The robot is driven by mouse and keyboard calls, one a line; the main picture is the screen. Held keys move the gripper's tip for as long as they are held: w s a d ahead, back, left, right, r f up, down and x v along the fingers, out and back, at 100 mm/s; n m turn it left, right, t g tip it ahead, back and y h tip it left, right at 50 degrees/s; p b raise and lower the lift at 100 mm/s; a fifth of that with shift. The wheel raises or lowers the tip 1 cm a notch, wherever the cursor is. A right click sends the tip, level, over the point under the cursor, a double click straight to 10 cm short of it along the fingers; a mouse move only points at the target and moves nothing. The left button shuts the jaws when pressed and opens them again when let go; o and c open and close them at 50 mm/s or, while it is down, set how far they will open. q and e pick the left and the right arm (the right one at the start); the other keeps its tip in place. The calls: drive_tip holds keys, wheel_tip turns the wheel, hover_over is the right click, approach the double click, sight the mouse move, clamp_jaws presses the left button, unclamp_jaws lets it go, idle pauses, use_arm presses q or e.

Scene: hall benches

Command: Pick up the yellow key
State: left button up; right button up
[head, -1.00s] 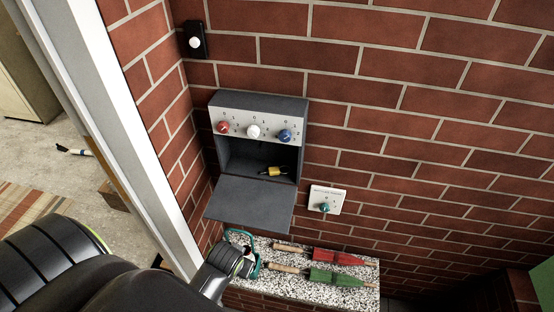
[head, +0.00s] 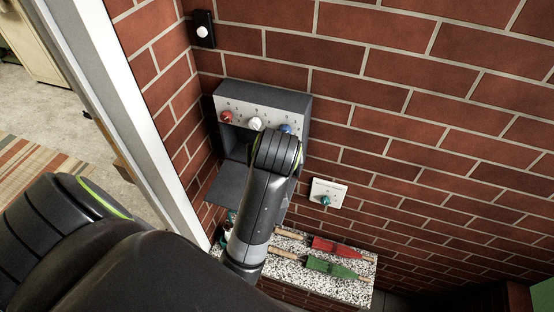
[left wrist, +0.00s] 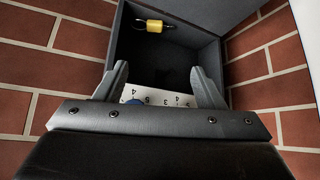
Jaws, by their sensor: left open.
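The yellow key (left wrist: 154,26), with a yellow body and dark metal ends, lies inside the open dark grey wall box. It shows near the top of the left wrist view; in the head view my arm hides it. The box (head: 298,103) has a pale panel with red, white and blue knobs, and its flap hangs down open. My left gripper (left wrist: 161,76) is open and empty at the box opening, its fingers apart from the key. In the head view my wrist covers the right part of the opening, and the fingers are hidden. My right gripper is in neither view.
The box flap (head: 226,185) juts out below the opening. A speckled ledge (head: 352,293) below holds a red tool (head: 335,247), a green tool (head: 330,267) and a partly hidden teal item. A white plate with a teal knob (head: 326,200) is right of the box.

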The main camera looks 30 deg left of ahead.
use_arm(q)
drive_tip(key=p+x, duration=0.2)
drive_tip(key=x, duration=0.9)
drive_tip(key=shift+w+a+f, duration=0.2)
drive_tip(key=shift+w, duration=0.1)
drive_tip(key=shift+p+x, duration=1.15)
drive_tip(key=shift+x, duration=0.8)
drive_tip(key=shift+w+a+f, duration=0.1)
drive_tip(key=shift+f, duration=0.35)
drive_tip(key=shift+w+a+f, duration=0.1)
drive_tip(key=shift+f, duration=0.35)
drive_tip(key=shift+c, duration=0.3)
drive_tip(key=c, duration=0.7)
drive_tip(key=shift+r, duration=0.2)
